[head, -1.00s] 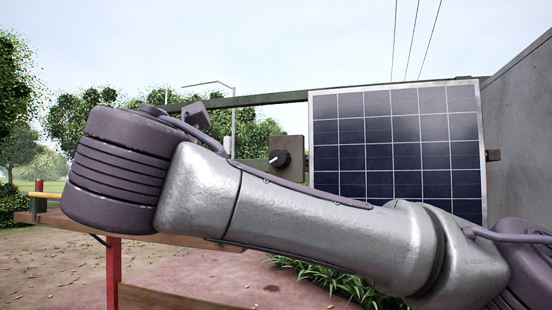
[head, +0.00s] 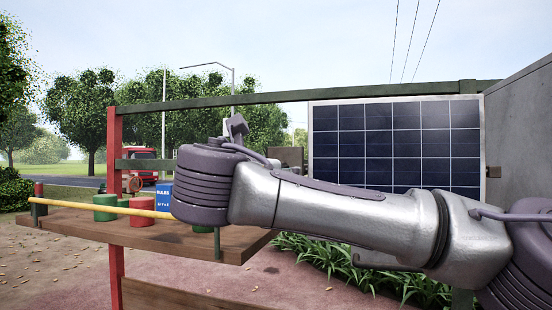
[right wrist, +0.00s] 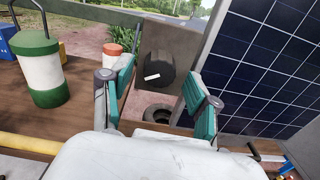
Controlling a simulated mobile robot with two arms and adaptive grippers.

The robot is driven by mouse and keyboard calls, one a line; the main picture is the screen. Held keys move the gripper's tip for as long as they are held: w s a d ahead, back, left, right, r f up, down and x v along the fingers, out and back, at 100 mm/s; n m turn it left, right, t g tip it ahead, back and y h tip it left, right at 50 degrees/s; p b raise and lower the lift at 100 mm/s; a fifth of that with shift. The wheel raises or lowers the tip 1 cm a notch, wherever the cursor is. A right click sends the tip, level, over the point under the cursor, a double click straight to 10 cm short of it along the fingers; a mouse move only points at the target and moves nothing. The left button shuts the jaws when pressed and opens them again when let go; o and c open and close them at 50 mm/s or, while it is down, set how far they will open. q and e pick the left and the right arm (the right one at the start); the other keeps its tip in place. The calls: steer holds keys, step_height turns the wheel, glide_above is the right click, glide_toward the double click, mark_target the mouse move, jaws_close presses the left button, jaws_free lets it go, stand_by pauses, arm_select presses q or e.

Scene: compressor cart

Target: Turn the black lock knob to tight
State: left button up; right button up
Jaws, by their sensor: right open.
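The black lock knob (right wrist: 158,78), with a short white mark on its face, sits on a grey-brown plate (right wrist: 180,45) in the right wrist view. My right gripper (right wrist: 160,80) is open, with one teal-padded finger to each side of the knob in the picture. Nothing is held between the fingers. I cannot tell how far the fingertips are from the knob or whether they touch it. In the head view my right arm hides the knob, and only part of the plate (head: 291,156) shows behind it. My left gripper is not in view.
A solar panel (head: 395,145) stands right of the plate. A wooden shelf (head: 240,246) bears green (head: 104,208) and red (head: 140,213) cans and a blue box (head: 163,196). A yellow bar (head: 85,203) runs along its front. A grey wall (head: 520,130) stands at far right.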

steer(key=shift+w+d, duration=0.15)
steer(key=shift+w, duration=0.5)
